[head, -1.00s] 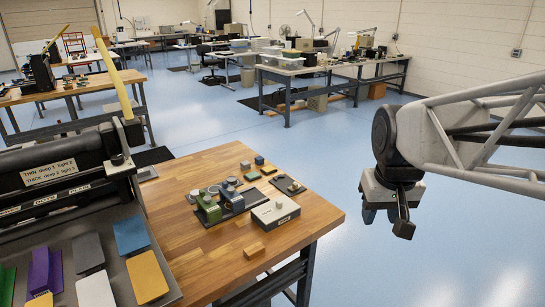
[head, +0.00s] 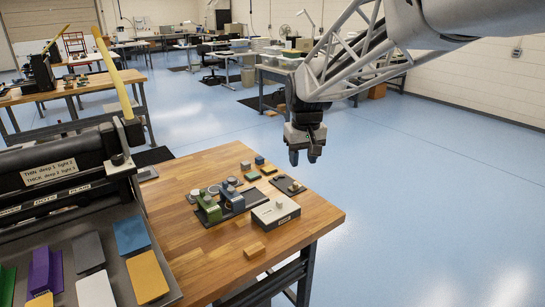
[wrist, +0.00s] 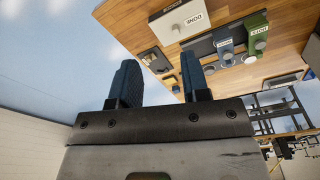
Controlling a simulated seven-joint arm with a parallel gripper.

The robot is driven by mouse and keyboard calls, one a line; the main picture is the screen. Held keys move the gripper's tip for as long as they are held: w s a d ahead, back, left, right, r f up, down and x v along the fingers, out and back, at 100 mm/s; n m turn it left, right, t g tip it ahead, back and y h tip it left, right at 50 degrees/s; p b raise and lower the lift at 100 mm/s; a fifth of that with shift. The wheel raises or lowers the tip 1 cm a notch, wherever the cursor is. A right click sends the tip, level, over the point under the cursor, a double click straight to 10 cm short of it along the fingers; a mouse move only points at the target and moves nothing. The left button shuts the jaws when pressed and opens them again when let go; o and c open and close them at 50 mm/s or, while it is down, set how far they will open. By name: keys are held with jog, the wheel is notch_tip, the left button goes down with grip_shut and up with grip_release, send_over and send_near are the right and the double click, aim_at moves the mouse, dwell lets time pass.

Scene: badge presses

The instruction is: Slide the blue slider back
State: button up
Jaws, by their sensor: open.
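A blue press (head: 231,197) stands beside a green press (head: 208,207) on a dark base plate (head: 238,208) on the wooden table. The blue press also shows in the wrist view (wrist: 225,45), next to the green press (wrist: 257,36), with a pale round knob on it. I cannot clearly make out a separate blue slider or its position. My gripper (head: 304,160) is open and empty, in the air beyond the table's right edge, apart from the presses. Its two dark blue fingers (wrist: 160,72) show apart in the wrist view.
A white box (head: 275,212) labelled DONE stands right of the presses. A dark tray (head: 297,189), small coloured blocks (head: 253,176) and a wooden block (head: 254,250) lie on the table (head: 190,255). A large black machine (head: 60,185) stands at left.

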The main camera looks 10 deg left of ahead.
jog(key=w+a+f+n, duration=0.1)
jog(key=w+a+f, duration=0.2)
jog(key=w+a, duration=0.3)
jog(key=w+a+f+n, duration=0.15)
jog(key=w+a, duration=0.25)
jog(key=a, duration=0.4)
jog(key=n+g, duration=0.1)
send_over(225, 182)
notch_tip(225, 182, down, 8)
jog(key=shift+w+a+f, duration=0.1)
jog(key=shift+f, duration=0.1)
jog(key=shift+f, duration=3.9)
jog(key=shift+c, duration=0.4)
grip_shut()
